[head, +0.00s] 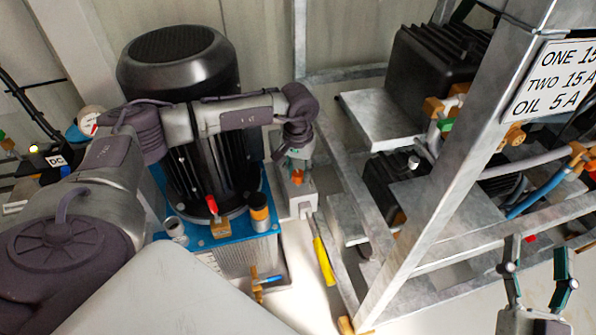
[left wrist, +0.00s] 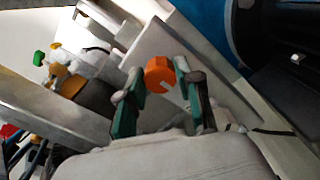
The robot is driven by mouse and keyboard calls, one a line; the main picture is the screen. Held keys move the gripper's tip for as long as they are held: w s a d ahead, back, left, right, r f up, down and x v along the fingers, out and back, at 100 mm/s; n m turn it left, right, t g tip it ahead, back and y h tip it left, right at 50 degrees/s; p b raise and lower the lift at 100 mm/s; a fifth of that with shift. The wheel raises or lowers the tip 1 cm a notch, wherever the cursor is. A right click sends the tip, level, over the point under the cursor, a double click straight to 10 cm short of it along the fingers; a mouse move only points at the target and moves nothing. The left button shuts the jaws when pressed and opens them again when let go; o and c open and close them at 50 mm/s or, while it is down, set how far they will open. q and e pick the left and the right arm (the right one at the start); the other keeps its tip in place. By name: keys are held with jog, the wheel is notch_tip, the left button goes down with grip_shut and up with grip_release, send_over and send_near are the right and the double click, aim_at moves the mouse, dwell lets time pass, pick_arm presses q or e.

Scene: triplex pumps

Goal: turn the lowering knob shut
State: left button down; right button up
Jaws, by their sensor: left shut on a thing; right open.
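The lowering knob is a small orange knob (head: 297,177) on a light grey block (head: 302,198) beside the blue tank. In the left wrist view the orange knob (left wrist: 160,74) sits between my green-padded fingertips, with a pale mark on its face. My left gripper (head: 298,167) reaches down from above and is shut on the knob; the left wrist view shows its two fingers (left wrist: 158,78) on either side. The fingers partly hide the knob in the head view. My right gripper (head: 536,246) is open and empty at the bottom right, well away from the knob.
A black motor (head: 180,62) stands on the blue tank (head: 247,213), with a red-handled valve (head: 212,206) on it. A yellow-handled lever (head: 323,262) slopes down below the block. A metal frame (head: 408,215) with pumps (head: 440,70) and hoses stands to the right.

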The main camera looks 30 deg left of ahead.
aim_at(298, 173)
pick_arm(q)
jog(key=shift+w+r, duration=0.1)
jog(key=c, duration=0.8)
grip_release()
jog(key=shift+o, duration=0.2)
jog(key=shift+r, duration=0.2)
notch_tip(298, 173, up, 12)
jog(key=shift+f, duration=0.25)
